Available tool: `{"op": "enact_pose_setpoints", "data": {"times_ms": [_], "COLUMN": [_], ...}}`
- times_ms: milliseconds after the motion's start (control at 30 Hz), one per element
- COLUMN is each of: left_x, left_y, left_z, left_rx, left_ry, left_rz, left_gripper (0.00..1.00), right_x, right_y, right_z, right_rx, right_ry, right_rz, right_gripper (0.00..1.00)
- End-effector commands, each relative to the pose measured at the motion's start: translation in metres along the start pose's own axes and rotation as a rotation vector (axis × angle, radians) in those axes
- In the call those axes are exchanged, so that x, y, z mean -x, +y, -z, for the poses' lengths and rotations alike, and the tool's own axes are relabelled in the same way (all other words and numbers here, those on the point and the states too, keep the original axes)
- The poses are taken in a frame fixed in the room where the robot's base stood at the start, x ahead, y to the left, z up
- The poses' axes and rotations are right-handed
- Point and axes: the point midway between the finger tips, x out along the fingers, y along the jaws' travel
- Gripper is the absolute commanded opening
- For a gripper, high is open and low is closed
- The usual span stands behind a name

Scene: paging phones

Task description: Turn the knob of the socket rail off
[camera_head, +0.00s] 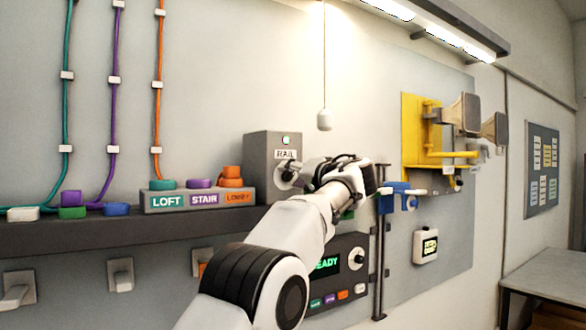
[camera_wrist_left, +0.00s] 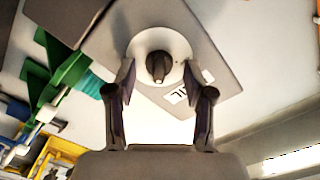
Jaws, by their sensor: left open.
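The socket rail box is a grey box marked RAIL (camera_head: 257,151) on the dark shelf against the wall. A small green light (camera_head: 286,140) shows on its upper front. Its dark knob (camera_wrist_left: 158,67) sits on a round pale disc (camera_wrist_left: 178,46) in the left wrist view. In the head view the knob is partly covered by my gripper. My left gripper (camera_head: 301,171) is at the front of the box. Its two fingers are open, one on each side of the knob, with visible gaps. How deep they reach around it is unclear. My right gripper is not in view.
A block labelled LOFT, STAIR and LOBBY (camera_head: 197,200) with coloured buttons stands left of the box on the shelf (camera_head: 130,229). A panel reading READY (camera_head: 345,272) is below my arm. A white pull (camera_head: 324,120) hangs above. A yellow bracket (camera_head: 412,140) is at right.

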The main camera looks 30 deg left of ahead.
Motion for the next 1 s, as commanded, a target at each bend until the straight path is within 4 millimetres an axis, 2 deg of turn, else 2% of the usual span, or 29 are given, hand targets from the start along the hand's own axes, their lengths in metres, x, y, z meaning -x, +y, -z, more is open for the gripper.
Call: {"op": "enact_pose_setpoints", "data": {"times_ms": [267,400,433,767,1000], "left_x": [-0.0043,-0.0042,-0.0043,-0.0046,-0.0048], "left_y": [0.0015,0.0016,0.0017,0.0023,0.0030], "left_z": [-0.0006,-0.0007,-0.0007,-0.0016,-0.0025], "left_rx": [-0.001,-0.001,-0.002,0.014,0.102], "left_ry": [0.001,0.001,0.000,-0.001,-0.002], "left_rz": [-0.001,-0.002,-0.002,-0.002,-0.002], "left_gripper": [0.53,0.03,0.00,0.00,0.00], "right_x": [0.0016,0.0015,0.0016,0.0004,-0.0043], "right_y": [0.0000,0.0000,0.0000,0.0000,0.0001], "right_z": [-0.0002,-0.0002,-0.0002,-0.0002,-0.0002], "right_rx": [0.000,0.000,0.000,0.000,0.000], "right_ry": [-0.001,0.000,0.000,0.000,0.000], "right_rz": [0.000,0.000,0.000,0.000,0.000], "right_gripper": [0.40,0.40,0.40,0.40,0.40]}}
